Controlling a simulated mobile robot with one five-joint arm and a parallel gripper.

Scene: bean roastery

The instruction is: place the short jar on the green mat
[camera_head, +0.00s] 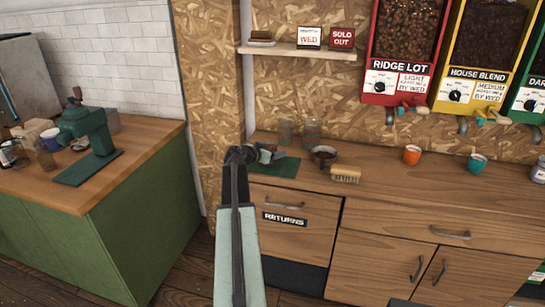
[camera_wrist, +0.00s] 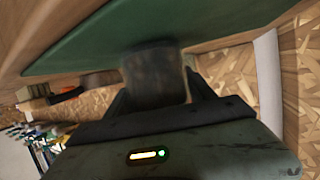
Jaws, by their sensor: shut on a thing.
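The green mat (camera_head: 285,168) lies on the wooden counter, partly behind my arm. My gripper (camera_head: 268,154) is over the mat, near its back left part. In the wrist view my gripper (camera_wrist: 160,92) is shut on a dark, greyish see-through jar (camera_wrist: 154,72), which looks like the short jar. The jar's far end is at the green mat (camera_wrist: 110,42); I cannot tell if it touches. In the head view the held jar is mostly hidden by my gripper.
Two clear glass vessels (camera_head: 312,132) stand at the back, behind the mat. A dark cup (camera_head: 324,155) and a brush (camera_head: 345,174) are right of the mat. An orange cup (camera_head: 412,154) and a teal cup (camera_head: 476,163) stand farther right. A shelf (camera_head: 297,51) hangs above.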

